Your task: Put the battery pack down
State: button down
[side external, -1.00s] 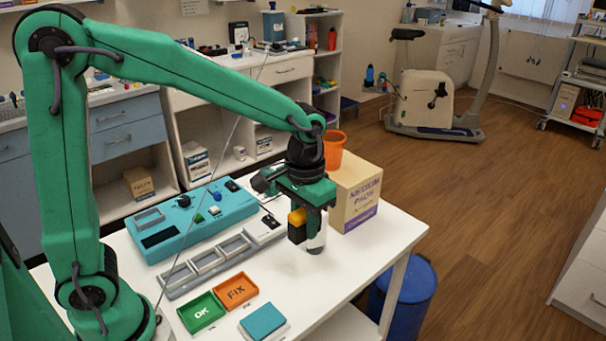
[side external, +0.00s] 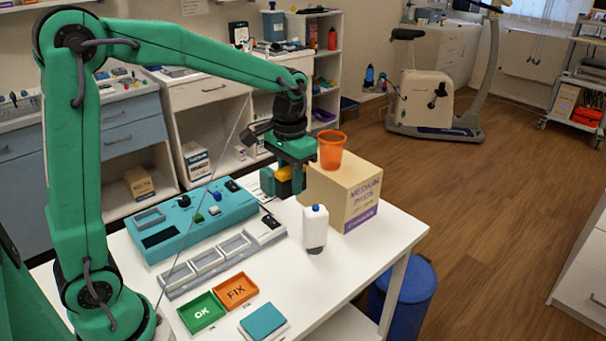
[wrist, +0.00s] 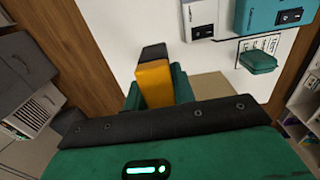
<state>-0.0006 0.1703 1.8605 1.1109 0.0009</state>
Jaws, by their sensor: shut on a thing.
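The battery pack (side external: 284,174) is a small yellow block with a black end. My gripper (side external: 287,186) is shut on it and holds it above the far side of the white table, left of the cardboard box. In the wrist view the pack (wrist: 155,82) sits between the jaws (wrist: 158,100), its black end pointing up in the picture. The jaws hide part of it. In the side view it appears clear of the tabletop, but its exact height cannot be told.
A white bottle (side external: 315,230) stands on the table (side external: 345,270) in front of the cardboard box (side external: 337,198), which carries an orange cup (side external: 331,150). A teal device (side external: 190,222), a grey tray row (side external: 207,260), and OK (side external: 202,314) and FIX (side external: 236,291) trays lie left.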

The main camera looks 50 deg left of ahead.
dwell(0.5)
jog(key=s+d+f, duration=0.7)
jog(key=s+d, duration=0.2)
send_over(278, 260)
notch_tip(278, 260, down, 7)
jog(key=shift+a+f, duration=0.1)
jog(key=shift+f, duration=0.1)
dwell(0.4)
jog(key=shift+f, duration=2)
jog(key=shift+f, duration=0.1)
jog(key=c, duration=1.2)
grip_release()
jog(key=shift+o, duration=0.2)
